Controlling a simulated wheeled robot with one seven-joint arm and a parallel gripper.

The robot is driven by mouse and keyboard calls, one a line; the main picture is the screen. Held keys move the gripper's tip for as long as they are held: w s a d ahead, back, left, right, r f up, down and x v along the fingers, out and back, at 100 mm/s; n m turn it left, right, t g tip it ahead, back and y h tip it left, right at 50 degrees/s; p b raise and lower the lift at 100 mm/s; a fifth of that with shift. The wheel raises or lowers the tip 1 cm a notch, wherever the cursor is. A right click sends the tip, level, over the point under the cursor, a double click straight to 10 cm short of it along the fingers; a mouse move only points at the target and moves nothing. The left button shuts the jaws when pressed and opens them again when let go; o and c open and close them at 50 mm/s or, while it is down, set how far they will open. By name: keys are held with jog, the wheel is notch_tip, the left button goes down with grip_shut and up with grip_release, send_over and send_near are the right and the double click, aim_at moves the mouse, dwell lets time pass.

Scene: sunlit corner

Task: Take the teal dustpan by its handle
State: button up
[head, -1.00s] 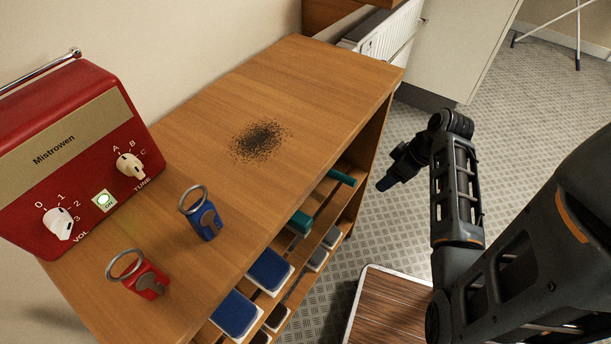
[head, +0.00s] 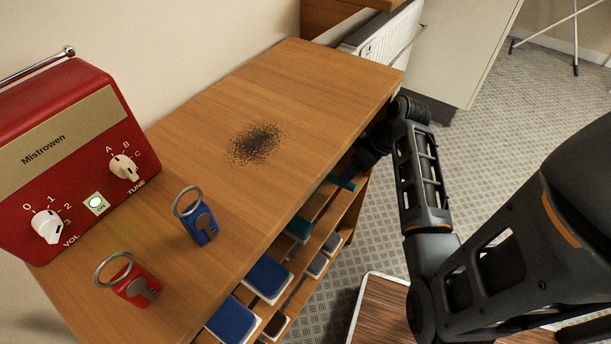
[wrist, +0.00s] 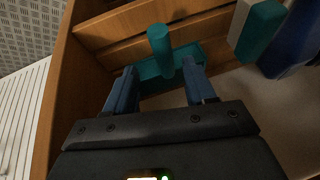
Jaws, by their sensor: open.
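The teal dustpan is on the shelf under the wooden top. In the wrist view its round handle (wrist: 160,45) sticks up toward the camera and its flat pan (wrist: 182,55) lies behind. In the head view a teal end of it (head: 344,183) shows below the top's edge. My gripper (wrist: 159,68) is open, its two blue fingers on either side of the handle's lower end, with no clear contact. In the head view my gripper (head: 366,158) reaches into the shelf's right end and is partly hidden.
The shelf unit's top (head: 320,100) overhangs my gripper. Blue-and-white blocks (head: 268,276) and a teal block (head: 299,228) sit left of it on the shelf. A red radio (head: 80,150), blue tag (head: 198,222), red tag (head: 135,283) and dark specks (head: 255,143) are on top.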

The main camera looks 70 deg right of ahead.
jog(key=shift+w+b+x, duration=0.2)
jog(key=shift+b+x, duration=0.1)
jog(key=shift+x, duration=1.1)
jog(key=shift+w+b+x, duration=0.2)
jog(key=shift+b+x, duration=0.1)
jog(key=shift+x, duration=1.05)
jog(key=shift+a+r, duration=0.1)
jog(key=shift+r, duration=0.1)
jog(key=shift+c, duration=0.3)
grip_shut()
